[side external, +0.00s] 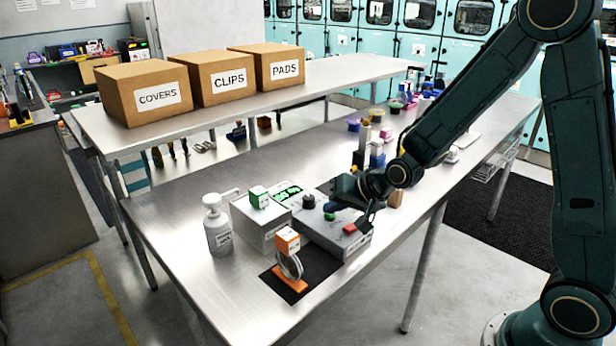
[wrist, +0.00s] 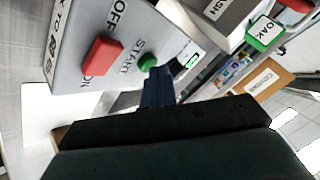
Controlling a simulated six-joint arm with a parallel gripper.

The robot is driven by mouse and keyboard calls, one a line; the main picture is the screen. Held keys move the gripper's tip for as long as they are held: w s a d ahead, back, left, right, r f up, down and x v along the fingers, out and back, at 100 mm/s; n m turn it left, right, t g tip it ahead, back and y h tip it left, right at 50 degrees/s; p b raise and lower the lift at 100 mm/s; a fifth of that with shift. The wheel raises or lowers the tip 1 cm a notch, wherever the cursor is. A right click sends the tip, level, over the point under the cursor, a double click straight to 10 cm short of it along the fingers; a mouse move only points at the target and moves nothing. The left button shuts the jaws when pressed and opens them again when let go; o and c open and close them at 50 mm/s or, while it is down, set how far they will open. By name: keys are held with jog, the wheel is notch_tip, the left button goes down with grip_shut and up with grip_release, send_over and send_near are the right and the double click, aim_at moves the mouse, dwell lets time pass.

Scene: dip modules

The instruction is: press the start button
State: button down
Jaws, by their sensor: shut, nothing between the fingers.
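The start button is a small round green button (wrist: 148,61) beside the word START on a grey control box (wrist: 172,33). A red rocker switch (wrist: 103,56) marked ON and OFF sits on the same face. In the side view the control box (side external: 322,237) stands on the metal table, with the green button (side external: 329,217) and red switch (side external: 349,229) on top. My gripper (side external: 336,206) is over the box, close to the green button. In the wrist view my gripper's fingers (wrist: 158,75) are shut and empty, tips beside the button. I cannot tell whether they touch it.
A white box (side external: 262,222) with a green block (side external: 259,197) stands left of the control box. A pump bottle (side external: 217,226) is farther left. Several items crowd the table behind.

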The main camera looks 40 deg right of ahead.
aim_at(334, 217)
jog(key=shift+r, duration=0.15)
dwell(0.4)
jog(key=shift+r, duration=0.6)
jog(key=shift+r, duration=0.15)
jog(key=shift+r, duration=2.4)
